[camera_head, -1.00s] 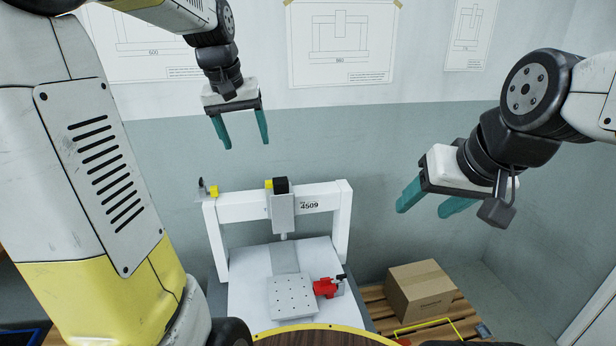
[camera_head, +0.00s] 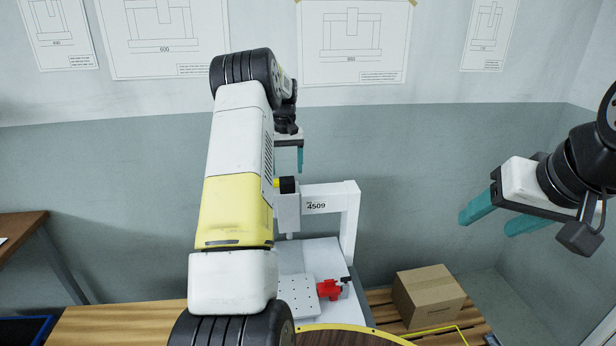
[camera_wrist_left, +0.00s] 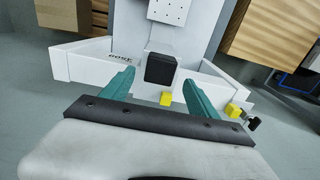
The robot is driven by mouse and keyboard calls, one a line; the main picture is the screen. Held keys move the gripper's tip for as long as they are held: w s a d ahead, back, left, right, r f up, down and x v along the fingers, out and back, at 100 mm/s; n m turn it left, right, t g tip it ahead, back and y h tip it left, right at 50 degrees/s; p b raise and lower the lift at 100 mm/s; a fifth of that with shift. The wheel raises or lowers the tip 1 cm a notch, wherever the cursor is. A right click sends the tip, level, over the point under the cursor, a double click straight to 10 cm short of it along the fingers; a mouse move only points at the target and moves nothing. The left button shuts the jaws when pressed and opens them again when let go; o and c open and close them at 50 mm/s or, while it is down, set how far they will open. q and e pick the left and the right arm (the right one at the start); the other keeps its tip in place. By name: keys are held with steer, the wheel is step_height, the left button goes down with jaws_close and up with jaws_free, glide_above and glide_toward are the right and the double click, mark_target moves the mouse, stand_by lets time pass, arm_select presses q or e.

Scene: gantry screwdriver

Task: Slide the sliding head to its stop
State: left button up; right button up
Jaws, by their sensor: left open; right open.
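My left arm hides the gantry's left part in the head view. My right gripper (camera_head: 495,213) is open and empty at the right.
Under the gantry is a plate with holes (camera_head: 296,294) and a red clamp (camera_head: 329,290). Another yellow block (camera_wrist_left: 232,110) with a black knob is at the beam's other end. A cardboard box (camera_head: 428,296) stands on a pallet at the right.

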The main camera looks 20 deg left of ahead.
mark_target(287, 179)
arm_select(q)
step_height(287, 179, down, 6)
steer(key=shift+r, duration=0.15)
jaws_close()
stand_by(0.4)
